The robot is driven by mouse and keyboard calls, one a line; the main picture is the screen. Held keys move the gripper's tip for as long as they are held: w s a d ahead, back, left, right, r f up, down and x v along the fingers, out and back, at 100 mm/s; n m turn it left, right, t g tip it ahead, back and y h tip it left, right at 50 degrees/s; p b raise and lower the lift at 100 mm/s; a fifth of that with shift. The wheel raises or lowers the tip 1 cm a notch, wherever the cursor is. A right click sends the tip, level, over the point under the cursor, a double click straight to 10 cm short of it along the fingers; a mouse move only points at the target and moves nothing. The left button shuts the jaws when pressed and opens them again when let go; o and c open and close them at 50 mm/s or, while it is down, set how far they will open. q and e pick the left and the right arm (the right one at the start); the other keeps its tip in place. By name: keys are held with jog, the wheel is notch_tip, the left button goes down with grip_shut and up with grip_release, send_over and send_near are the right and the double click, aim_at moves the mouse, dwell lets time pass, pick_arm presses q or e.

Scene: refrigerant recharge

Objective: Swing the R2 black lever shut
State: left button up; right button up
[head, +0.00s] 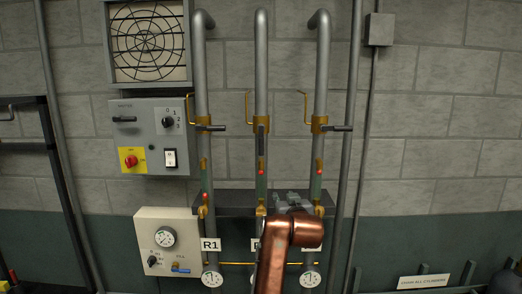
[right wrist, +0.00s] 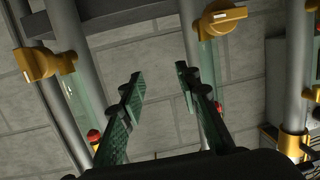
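The R2 black lever (head: 262,130) is on the middle pipe in the head view, just below a brass collar. It looks lined up with the pipe, while the levers on the R1 pipe (head: 211,128) and the right pipe (head: 338,128) stick out crosswise. My right gripper (head: 292,202) is below it, in front of the dark crossbar, between the middle and right pipes. In the right wrist view its two fingers (right wrist: 160,86) are apart with nothing between them. I cannot clearly make out the R2 lever in that view. My left gripper is not in view.
Brass valve knobs (right wrist: 222,20) and pipes flank my fingers in the wrist view. A yellow handle (head: 248,106) stands left of the middle pipe. A grey control box (head: 152,136) and a white gauge box (head: 167,247) are at left. My copper-coloured arm hides part of the R2 label.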

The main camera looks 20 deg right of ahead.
jog(key=t+y, duration=0.1)
jog(key=t, duration=0.1)
send_near(262, 141)
jog(key=w, duration=0.3)
jog(key=shift+n, duration=0.3)
jog(key=w+p, duration=0.1)
jog(key=w, duration=0.1)
jog(key=w+p, duration=0.1)
jog(key=w, duration=0.1)
jog(key=w+d+p, duration=0.1)
jog(key=w, duration=0.2)
jog(key=shift+w+r, duration=0.1)
jog(key=shift+w+p, duration=0.3)
jog(key=shift+w, duration=0.05)
jog(key=shift+c, duration=0.2)
grip_shut()
